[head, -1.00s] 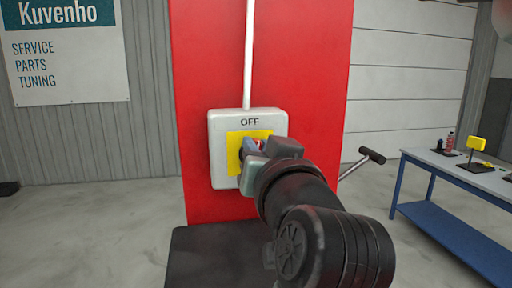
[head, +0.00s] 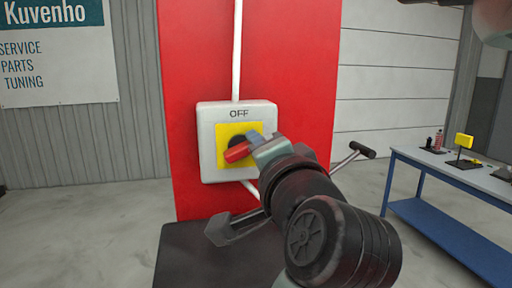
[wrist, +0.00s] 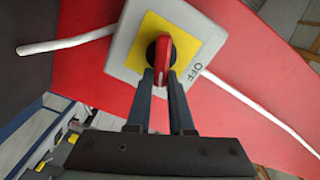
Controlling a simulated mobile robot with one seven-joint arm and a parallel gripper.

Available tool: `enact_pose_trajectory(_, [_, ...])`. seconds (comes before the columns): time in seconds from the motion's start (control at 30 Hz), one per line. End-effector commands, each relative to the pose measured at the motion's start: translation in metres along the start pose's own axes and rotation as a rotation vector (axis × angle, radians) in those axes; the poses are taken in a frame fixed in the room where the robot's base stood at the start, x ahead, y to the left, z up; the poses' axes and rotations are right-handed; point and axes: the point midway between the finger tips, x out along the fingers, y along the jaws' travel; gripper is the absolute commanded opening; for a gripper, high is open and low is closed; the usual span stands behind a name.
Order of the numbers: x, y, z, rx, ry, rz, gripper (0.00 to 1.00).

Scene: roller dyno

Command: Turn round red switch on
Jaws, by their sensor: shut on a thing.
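The round red switch (head: 237,153) is a red handle on a black round base, set in a yellow square on a white box (head: 208,150) marked OFF at the top. In the head view the handle lies closer to level than upright, its left end lower. My gripper (head: 262,145) comes in from the right and is shut on the handle's right part. In the wrist view the red handle (wrist: 164,55) stands between the two fingers of my gripper (wrist: 163,80), which hide part of its sides.
The box is on a red column (head: 290,60) with a white conduit (head: 237,50) above it. A black block (head: 215,262) stands below. A blue-legged workbench (head: 455,175) with small items is at the right. Grey floor lies open at the left.

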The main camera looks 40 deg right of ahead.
Motion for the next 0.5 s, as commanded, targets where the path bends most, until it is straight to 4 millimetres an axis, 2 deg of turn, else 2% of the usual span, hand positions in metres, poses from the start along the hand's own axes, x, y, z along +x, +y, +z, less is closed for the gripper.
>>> enact_pose_trajectory(0.2, [-0.0002, 0.0041, 0.0004, 0.181, 0.002, -0.003, 0.00])
enact_pose_trajectory(0.5, [-0.0002, 0.0077, 0.0010, 0.351, 0.002, -0.002, 0.00])
